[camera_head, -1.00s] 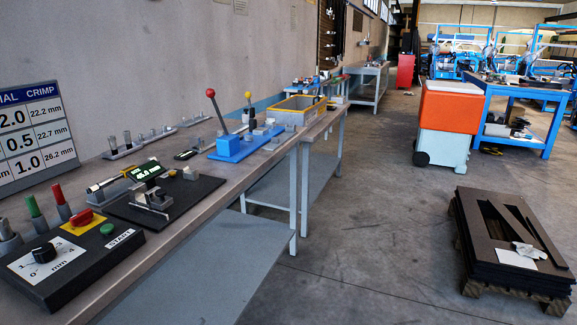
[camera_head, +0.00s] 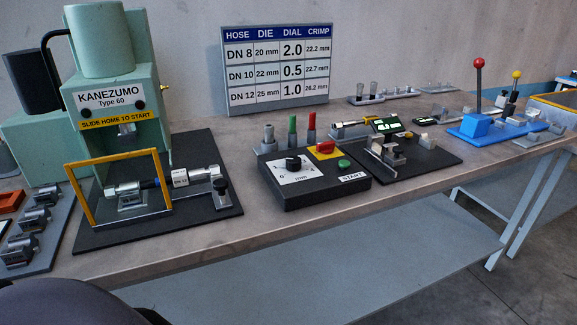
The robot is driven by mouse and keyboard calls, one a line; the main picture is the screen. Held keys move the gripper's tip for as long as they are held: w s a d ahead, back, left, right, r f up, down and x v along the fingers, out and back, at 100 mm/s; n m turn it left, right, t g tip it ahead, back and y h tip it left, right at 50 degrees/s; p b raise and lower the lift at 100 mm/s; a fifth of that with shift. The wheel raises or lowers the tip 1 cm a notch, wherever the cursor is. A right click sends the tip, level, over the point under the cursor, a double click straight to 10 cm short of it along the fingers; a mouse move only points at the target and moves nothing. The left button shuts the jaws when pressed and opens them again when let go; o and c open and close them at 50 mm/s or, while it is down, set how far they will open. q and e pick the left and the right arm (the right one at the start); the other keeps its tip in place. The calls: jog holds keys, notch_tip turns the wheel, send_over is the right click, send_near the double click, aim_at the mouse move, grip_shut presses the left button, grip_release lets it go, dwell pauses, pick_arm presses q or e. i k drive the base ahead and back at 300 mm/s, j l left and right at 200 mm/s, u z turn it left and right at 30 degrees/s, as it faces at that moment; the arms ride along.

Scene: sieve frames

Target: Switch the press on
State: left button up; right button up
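The green press (camera_head: 112,80), labelled KANEZUMO Type 60, stands at the left of the bench. Its yellow sign reads SLIDE HOME TO START. A yellow-framed guard (camera_head: 81,196) stands in front, with a hose assembly (camera_head: 172,180) lying behind and beside it. To the right is the black control box (camera_head: 320,190). On it are a red rotary switch (camera_head: 325,147) on a yellow plate, a green START button (camera_head: 344,163) and a black dial (camera_head: 293,163) on a white mm scale. The switch's exact setting is too small to read. Neither gripper is in view.
A hose/die/dial/crimp chart (camera_head: 277,70) stands behind the box. Red and green handled tools (camera_head: 292,130) stand behind the switch. A gauge stand (camera_head: 388,150) and blue lever fixture (camera_head: 480,126) are to the right. A die rack (camera_head: 40,240) is at front left.

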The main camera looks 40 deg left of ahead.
aim_at(327, 147)
jog(key=j+u, duration=0.1)
jog(key=u, duration=0.85)
